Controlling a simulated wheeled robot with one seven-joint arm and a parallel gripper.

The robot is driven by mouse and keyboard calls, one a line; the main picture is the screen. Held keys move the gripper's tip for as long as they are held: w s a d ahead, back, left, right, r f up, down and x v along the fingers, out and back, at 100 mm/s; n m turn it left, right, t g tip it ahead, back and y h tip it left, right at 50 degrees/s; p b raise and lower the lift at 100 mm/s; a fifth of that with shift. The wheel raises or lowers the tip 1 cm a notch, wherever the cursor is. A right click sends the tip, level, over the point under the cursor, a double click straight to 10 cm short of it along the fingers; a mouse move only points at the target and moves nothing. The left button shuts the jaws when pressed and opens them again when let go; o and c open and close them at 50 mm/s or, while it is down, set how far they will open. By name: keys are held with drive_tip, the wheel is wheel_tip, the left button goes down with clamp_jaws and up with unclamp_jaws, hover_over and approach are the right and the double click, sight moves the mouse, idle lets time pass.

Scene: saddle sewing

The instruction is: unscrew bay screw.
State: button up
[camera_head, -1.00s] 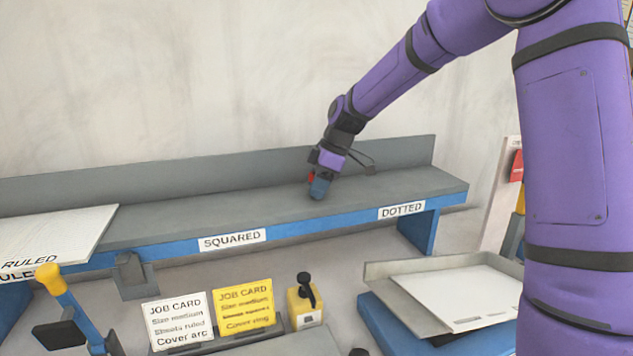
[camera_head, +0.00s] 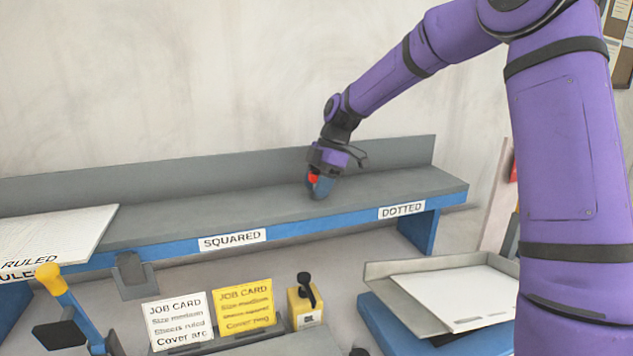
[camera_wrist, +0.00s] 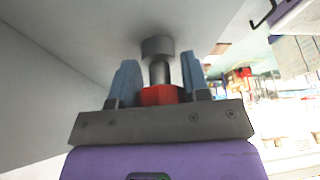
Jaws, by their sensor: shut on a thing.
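My gripper (camera_head: 319,190) points down at the grey top of the shelf, between the SQUARED and DOTTED labels. In the wrist view its blue fingers (camera_wrist: 158,85) are shut on the bay screw (camera_wrist: 159,72). The screw shows as a red part low between the fingers, a grey shank and a wider round grey end beyond. A bit of its red part shows beside the fingers in the head view (camera_head: 313,177). I cannot tell whether its far end touches the shelf.
The shelf (camera_head: 250,203) is bare around my gripper, with a raised back edge by the wall. White RULED sheets (camera_head: 55,238) lie at its left.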

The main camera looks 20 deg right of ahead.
drive_tip(key=n+g, duration=0.1)
drive_tip(key=n, duration=0.2)
idle(0.4)
drive_tip(key=n+g+h, duration=0.1)
drive_tip(key=n, duration=0.2)
drive_tip(key=shift+n, duration=0.3)
drive_tip(key=o, duration=1)
